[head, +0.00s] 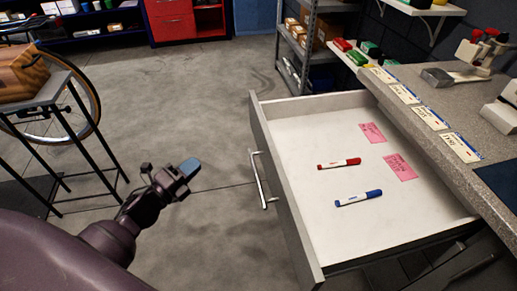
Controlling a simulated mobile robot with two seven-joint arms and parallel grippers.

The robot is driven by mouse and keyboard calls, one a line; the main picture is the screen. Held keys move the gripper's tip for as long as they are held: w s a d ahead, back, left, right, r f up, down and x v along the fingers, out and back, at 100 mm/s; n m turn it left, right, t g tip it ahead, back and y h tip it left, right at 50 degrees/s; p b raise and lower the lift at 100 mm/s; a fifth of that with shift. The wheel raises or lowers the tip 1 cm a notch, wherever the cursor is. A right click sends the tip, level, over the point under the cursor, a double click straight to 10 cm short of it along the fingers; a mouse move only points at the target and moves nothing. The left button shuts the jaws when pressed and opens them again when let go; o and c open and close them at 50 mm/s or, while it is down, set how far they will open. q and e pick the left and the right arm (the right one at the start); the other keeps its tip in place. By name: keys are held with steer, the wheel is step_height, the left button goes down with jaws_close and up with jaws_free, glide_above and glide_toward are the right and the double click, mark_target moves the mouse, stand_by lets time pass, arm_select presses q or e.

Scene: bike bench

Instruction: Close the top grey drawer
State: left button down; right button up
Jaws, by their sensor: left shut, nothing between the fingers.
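The top grey drawer (285,204) is pulled well out from under the counter at the right. Its front panel faces left and carries a metal bar handle (260,181). Inside lie a red marker (339,163), a blue marker (358,198) and two pink notes (400,167). My left gripper (186,171) is shut and empty, in the air to the left of the handle with a clear gap between them. My right gripper is not in view.
The speckled counter (437,90) above the drawer holds several labelled cards and tools. A black metal stand (75,130) and a bicycle wheel (98,103) are at the left. A grey shelf rack (304,50) stands behind the drawer. The concrete floor (190,85) is open in the middle.

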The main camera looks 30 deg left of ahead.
arm_select(q)
steer(key=w+a+f+m+g+h+b, duration=0.1)
steer(key=w+m+g+h+b, duration=0.25)
steer(key=m, duration=0.55)
steer(key=w+f+m+g+h+b, duration=0.25)
steer(key=m+h, duration=0.25)
steer(key=m, duration=0.5)
steer(key=m+g, duration=0.1)
steer(key=m, duration=0.3)
glide_toward(261, 143)
steer(key=shift+h, duration=0.25)
steer(key=x, duration=0.6)
steer(key=shift+w+f, duration=0.35)
steer(key=shift+w, duration=0.25)
steer(key=shift+w+d, duration=0.25)
steer(key=shift+d, duration=0.05)
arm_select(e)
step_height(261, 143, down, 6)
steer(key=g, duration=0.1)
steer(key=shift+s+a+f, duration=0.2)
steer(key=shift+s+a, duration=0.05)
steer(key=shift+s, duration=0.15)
